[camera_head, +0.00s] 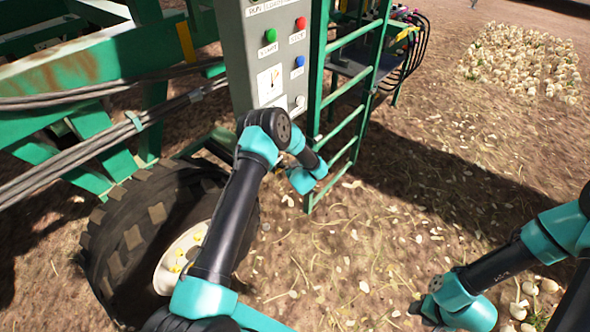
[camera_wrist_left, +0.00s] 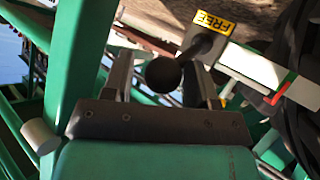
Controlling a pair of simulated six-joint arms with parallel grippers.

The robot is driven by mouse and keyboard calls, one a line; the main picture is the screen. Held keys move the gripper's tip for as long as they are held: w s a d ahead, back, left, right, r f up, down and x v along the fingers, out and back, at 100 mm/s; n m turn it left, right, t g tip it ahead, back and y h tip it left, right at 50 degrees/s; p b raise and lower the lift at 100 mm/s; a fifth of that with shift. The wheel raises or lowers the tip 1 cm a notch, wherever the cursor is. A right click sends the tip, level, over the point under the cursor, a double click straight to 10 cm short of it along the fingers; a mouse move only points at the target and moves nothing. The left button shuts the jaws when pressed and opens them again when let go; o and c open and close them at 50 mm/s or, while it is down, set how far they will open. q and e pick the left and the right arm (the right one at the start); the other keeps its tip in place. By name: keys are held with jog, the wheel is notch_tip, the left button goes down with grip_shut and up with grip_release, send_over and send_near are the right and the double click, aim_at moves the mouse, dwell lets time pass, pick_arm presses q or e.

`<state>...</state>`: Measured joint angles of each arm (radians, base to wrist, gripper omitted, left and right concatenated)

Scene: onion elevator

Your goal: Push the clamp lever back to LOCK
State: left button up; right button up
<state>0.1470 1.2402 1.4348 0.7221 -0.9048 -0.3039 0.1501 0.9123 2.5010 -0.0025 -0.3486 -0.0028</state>
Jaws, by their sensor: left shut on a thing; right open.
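The clamp lever shows in the left wrist view as a black ball knob (camera_wrist_left: 163,74) on a dark shaft. The shaft runs up and right to a plate beside a yellow FREE label (camera_wrist_left: 213,22). My left gripper (camera_wrist_left: 158,80) is shut on the knob, one finger on either side of it. No LOCK label can be made out. In the head view my left arm reaches toward the green ladder and its fingers are hidden. My right gripper (camera_head: 422,308) is low at the right, open, above the soil and away from the machine.
A grey control box (camera_head: 265,60) with coloured buttons stands beside the green ladder (camera_head: 345,90). A big tyre (camera_head: 140,225) is below at left. Cables hang behind the ladder. Onions (camera_head: 520,60) lie on the ground at upper right. Open soil surrounds the right gripper.

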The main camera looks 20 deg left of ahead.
pick_arm(q)
jog(key=shift+o, duration=1.4)
jog(key=shift+w+r, duration=0.2)
jog(key=shift+w, duration=0.05)
jog(key=shift+s+f, duration=0.1)
jog(key=shift+f, duration=0.05)
jog(key=shift+s, duration=0.1)
jog(key=shift+s, duration=0.2)
jog(key=v, duration=1.7)
